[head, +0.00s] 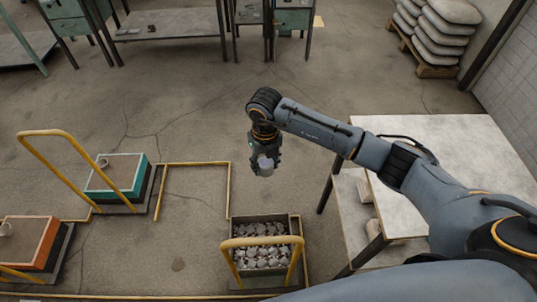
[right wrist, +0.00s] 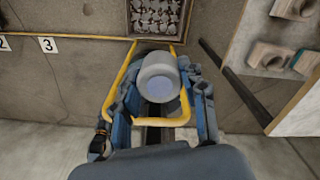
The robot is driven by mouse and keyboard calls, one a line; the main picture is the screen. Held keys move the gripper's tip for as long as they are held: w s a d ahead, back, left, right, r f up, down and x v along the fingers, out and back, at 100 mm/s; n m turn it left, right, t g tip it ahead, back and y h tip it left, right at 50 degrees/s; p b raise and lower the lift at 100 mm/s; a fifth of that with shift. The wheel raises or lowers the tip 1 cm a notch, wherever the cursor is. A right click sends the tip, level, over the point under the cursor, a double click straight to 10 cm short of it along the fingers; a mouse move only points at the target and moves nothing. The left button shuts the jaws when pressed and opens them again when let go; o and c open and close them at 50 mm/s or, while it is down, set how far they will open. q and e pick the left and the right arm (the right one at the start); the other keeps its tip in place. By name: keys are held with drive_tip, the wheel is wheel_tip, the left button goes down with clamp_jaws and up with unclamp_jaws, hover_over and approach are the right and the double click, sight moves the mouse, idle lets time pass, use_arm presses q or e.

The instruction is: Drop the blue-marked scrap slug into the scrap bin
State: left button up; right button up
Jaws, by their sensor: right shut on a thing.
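My right gripper (head: 265,158) hangs from its arm near the middle of the head view, pointing down. It is shut on a short grey cylindrical slug (head: 265,168). In the right wrist view, the slug (right wrist: 160,78) sits between the fingers, and its near end face has a faint blue mark. The scrap bin (head: 235,226) is an open dark box filled with grey scrap pieces, with a yellow hoop handle on its near side. The slug is held above and beyond the bin in the head view, apart from it. My left gripper is not in view.
A pale table (head: 470,145) stands at the right, with several tan pieces on its lower shelf. Yellow lines cross the floor.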

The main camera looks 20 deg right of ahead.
sight(265, 175)
drive_tip(key=shift+w+a+f, duration=0.15)
drive_tip(key=shift+a, duration=0.15)
drive_tip(key=shift+f, duration=0.15)
drive_tip(key=shift+d+f+b, duration=0.25)
drive_tip(key=shift+f+b, duration=0.7)
drive_tip(key=shift+f, duration=0.15)
wheel_tip(265, 175, down, 2)
drive_tip(key=shift+a+f+b, duration=0.1)
drive_tip(key=shift+b, duration=0.65)
drive_tip(key=shift+f, duration=0.35)
drive_tip(key=shift+f+b, duration=0.3)
drive_tip(key=shift+b, duration=0.1)
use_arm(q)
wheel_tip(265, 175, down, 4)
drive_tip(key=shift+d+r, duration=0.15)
use_arm(e)
drive_tip(key=o, duration=1.4)
drive_tip(key=shift+r, duration=0.1)
